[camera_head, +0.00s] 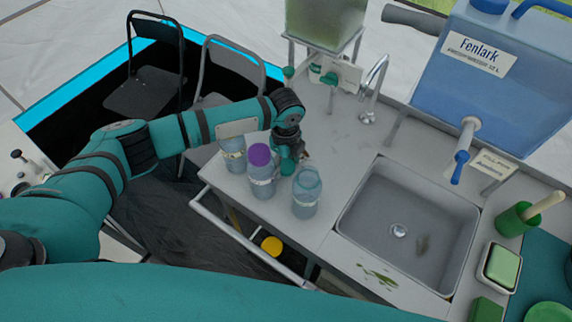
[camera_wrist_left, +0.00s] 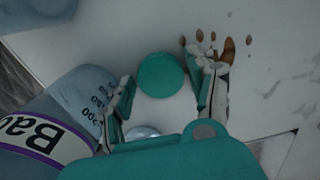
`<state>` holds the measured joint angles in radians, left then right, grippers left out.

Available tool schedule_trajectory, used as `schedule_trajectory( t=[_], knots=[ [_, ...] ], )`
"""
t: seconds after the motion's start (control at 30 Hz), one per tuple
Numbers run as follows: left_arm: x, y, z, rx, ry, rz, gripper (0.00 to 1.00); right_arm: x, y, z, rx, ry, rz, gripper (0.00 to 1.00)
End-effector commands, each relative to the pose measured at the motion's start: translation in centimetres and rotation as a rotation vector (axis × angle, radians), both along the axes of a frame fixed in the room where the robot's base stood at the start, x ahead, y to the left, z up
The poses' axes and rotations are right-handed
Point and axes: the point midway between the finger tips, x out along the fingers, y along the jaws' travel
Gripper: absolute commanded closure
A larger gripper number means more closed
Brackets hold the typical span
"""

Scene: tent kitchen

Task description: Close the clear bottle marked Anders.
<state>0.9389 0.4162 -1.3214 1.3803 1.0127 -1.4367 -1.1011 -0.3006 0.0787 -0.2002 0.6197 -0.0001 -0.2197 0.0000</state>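Three clear bluish bottles stand near the counter's front left: an uncapped one (camera_head: 306,192), one with a purple cap (camera_head: 260,156), and one partly behind my arm (camera_head: 233,155). Their labels are too small to read in the head view, so I cannot tell which is Anders. My left gripper (camera_head: 293,160) is low over the counter, behind the purple-capped and uncapped bottles. In the wrist view its fingers (camera_wrist_left: 165,95) are apart, with a teal round lid (camera_wrist_left: 161,75) between them and gaps on both sides. A bottle labelled "Bac…" (camera_wrist_left: 42,140) is close at left. My right gripper is out of view.
A sink (camera_head: 398,230) is right of the bottles, with a tap (camera_head: 372,90) behind. A blue Fenlark water tank (camera_head: 495,75) stands at back right. A yellow lid (camera_head: 271,246) shows below the counter's front rail. Brown spots (camera_wrist_left: 228,50) mark the counter.

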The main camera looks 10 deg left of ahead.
Motion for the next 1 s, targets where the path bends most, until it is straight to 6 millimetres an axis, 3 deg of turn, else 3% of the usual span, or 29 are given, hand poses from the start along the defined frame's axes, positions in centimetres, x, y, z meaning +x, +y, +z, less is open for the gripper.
schedule_trajectory(
  t=[0.03, 0.13, 0.57, 0.77, 1.0],
  knots=[
    [0.0, 0.0, 0.0, 0.0, 0.0, 0.0, 0.51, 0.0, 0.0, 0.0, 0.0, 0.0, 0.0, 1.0],
    [0.0, 0.0, 0.0, 0.0, 0.0, 0.0, 0.64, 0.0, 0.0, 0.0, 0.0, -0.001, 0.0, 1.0],
    [0.1, 0.0, 0.4, 0.0, -0.001, 0.001, 0.64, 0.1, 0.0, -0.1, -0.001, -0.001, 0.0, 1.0],
    [0.1, 0.0, 2.5, -0.003, -0.003, -0.001, 0.64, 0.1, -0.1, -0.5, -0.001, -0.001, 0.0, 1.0],
    [0.1, -0.1, 7.4, -0.003, -0.005, -0.002, 0.64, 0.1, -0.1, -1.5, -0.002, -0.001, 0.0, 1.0]
  ],
)
